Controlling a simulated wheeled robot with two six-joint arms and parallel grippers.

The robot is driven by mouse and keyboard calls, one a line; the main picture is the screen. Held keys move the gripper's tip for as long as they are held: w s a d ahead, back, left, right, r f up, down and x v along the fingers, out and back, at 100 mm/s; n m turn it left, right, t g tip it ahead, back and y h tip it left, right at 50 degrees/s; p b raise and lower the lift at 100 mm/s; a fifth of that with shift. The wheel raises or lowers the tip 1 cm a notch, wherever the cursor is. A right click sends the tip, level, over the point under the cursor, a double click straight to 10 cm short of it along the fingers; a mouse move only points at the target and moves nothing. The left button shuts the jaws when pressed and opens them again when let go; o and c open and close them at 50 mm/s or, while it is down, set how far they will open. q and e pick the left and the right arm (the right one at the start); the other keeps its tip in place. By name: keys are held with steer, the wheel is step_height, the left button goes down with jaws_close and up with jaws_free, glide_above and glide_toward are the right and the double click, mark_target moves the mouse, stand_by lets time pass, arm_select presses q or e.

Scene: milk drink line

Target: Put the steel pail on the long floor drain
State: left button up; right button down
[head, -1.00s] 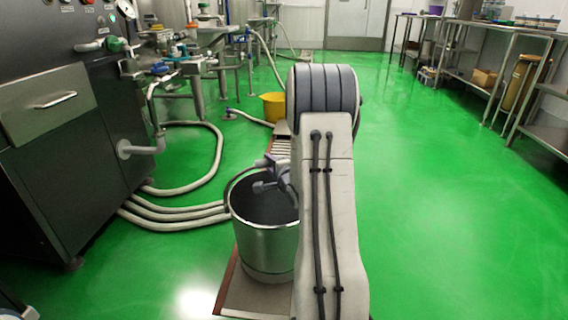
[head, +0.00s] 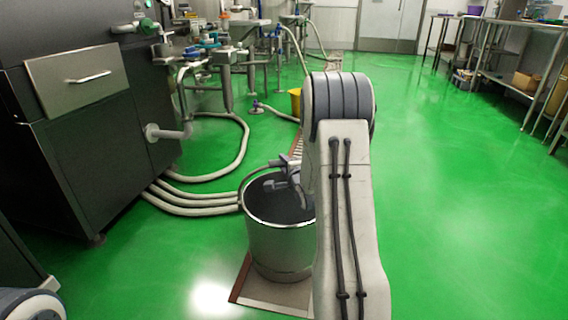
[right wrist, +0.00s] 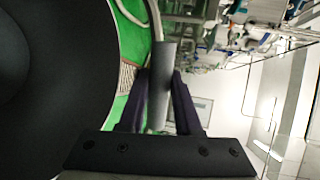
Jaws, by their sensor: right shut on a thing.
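The steel pail (head: 280,245) is a shiny, upright, open-topped bucket with a dark inside, left of my right arm in the head view. My right gripper (head: 284,183) is at its rim, shut on the pail's grey handle grip. In the right wrist view the grip (right wrist: 160,85) sits between the dark fingers (right wrist: 158,112); the pail's dark side (right wrist: 50,70) fills the left. The long floor drain (head: 270,293) runs away beneath the pail. I cannot tell whether the pail's base touches it. My arm hides the pail's right side. My left gripper is not in view.
A dark cabinet (head: 95,150) stands at the left, with pale hoses (head: 190,197) on the floor reaching near the pail. A yellow bucket (head: 295,100) stands farther back beside the drain. Steel tables (head: 510,70) line the right. The green floor between is clear.

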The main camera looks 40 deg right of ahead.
steer(key=shift+w+d+r, duration=0.1)
steer(key=shift+r, duration=0.4)
steer(key=shift+f, duration=0.1)
steer(key=c, duration=0.6)
jaws_free()
steer(key=shift+f, duration=0.4)
steer(key=shift+r, duration=0.1)
